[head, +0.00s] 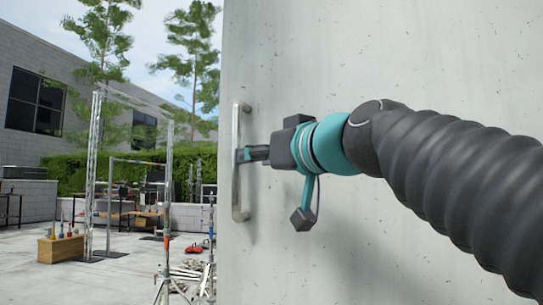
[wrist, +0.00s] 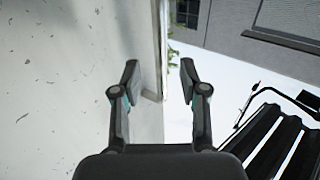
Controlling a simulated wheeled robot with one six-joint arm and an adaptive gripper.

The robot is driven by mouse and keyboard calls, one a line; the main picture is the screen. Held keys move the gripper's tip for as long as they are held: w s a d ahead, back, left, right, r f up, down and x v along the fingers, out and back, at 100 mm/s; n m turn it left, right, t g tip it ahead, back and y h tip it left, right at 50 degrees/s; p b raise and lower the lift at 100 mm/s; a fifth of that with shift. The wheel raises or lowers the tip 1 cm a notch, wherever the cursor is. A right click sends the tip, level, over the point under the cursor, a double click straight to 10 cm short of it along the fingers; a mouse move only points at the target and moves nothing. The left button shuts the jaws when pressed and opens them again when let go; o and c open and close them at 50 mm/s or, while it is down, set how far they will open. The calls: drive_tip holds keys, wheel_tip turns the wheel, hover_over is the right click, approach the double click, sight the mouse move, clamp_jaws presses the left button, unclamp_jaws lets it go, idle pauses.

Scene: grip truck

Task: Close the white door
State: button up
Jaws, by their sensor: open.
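The white door (head: 375,60) fills the right half of the head view, with a scuffed, speckled face. It also shows at the left of the wrist view (wrist: 60,80). A vertical metal handle (head: 236,190) is mounted near the door's left edge. My gripper (head: 243,155) is at the middle of the handle, level with it. In the wrist view my gripper (wrist: 160,80) has its two fingers spread apart, near the door's edge. The handle (wrist: 152,97) shows partly between the fingers there. I cannot tell whether a finger touches it.
Left of the door lies an open paved yard (head: 30,270). It holds a metal truss frame (head: 92,170), a wooden box (head: 60,248) with bottle-like items, and tripod stands (head: 168,270) close to the door's edge. A hedge (head: 75,176) and a grey building stand behind.

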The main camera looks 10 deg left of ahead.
drive_tip(key=p+x, duration=0.1)
drive_tip(key=x, duration=0.6)
drive_tip(key=shift+w+a+p, duration=0.25)
drive_tip(key=shift+w+p, duration=0.05)
drive_tip(key=shift+p, duration=0.05)
drive_tip(key=shift+f, duration=0.1)
clamp_jaws()
